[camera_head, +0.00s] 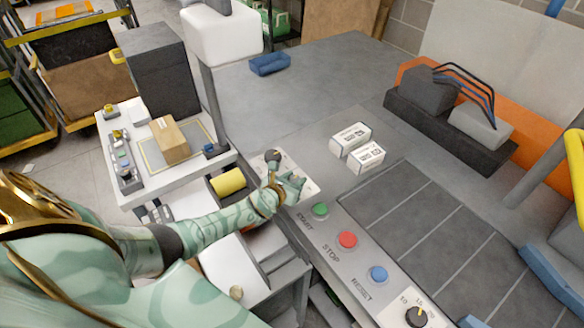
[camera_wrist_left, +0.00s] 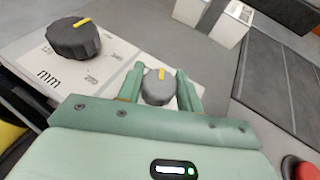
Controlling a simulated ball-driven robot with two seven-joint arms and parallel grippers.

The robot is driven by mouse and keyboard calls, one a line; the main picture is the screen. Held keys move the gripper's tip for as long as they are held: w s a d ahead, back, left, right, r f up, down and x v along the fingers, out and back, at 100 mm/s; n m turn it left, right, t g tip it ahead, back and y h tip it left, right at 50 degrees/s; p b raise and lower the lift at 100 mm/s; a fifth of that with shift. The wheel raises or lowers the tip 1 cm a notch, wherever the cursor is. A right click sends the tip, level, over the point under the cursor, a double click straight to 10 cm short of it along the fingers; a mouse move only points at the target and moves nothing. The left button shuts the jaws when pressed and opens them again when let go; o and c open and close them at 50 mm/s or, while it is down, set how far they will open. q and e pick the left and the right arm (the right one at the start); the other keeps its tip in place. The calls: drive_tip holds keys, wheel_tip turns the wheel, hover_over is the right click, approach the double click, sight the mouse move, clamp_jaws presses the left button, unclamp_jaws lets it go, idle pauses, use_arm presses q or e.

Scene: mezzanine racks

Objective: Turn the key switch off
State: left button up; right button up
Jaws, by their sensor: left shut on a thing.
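My left gripper (camera_head: 291,184) is over the pale switch panel (camera_head: 312,190) at the near side of the grey worktop. In the left wrist view its two green fingers (camera_wrist_left: 159,90) are shut on a round grey knob (camera_wrist_left: 157,87) with a yellow pointer mark, which I take to be the key switch. The pointer is close to upright in that view, tilted a little. No separate key shows. A larger dark knob (camera_wrist_left: 75,40), also with a yellow mark, sits beside it on the panel; it shows in the head view too (camera_head: 272,157). My right gripper is not in view.
Green (camera_head: 320,209), red (camera_head: 347,240) and blue (camera_head: 378,274) buttons run down the panel towards a black dial (camera_head: 416,316). Two white boxes (camera_head: 350,139) stand beyond.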

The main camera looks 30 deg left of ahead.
use_arm(q)
drive_tip(key=n+y+p, duration=0.1)
drive_tip(key=n+y, duration=0.1)
drive_tip(key=shift+d+r+y, duration=0.1)
drive_tip(key=shift+y, duration=0.2)
drive_tip(key=shift+n+g+y, duration=0.5)
drive_tip(key=shift+n+y, duration=0.5)
drive_tip(key=shift+n, duration=0.1)
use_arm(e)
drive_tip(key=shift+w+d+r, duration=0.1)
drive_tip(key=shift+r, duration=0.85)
use_arm(q)
drive_tip(key=o, duration=1)
drive_tip(key=p+v, duration=0.4)
drive_tip(key=v, duration=0.3)
drive_tip(key=shift+r, duration=0.15)
drive_tip(key=p+v, duration=0.2)
drive_tip(key=v, duration=0.7)
drive_tip(key=shift+d+p, duration=0.15)
drive_tip(key=shift+p, duration=0.15)
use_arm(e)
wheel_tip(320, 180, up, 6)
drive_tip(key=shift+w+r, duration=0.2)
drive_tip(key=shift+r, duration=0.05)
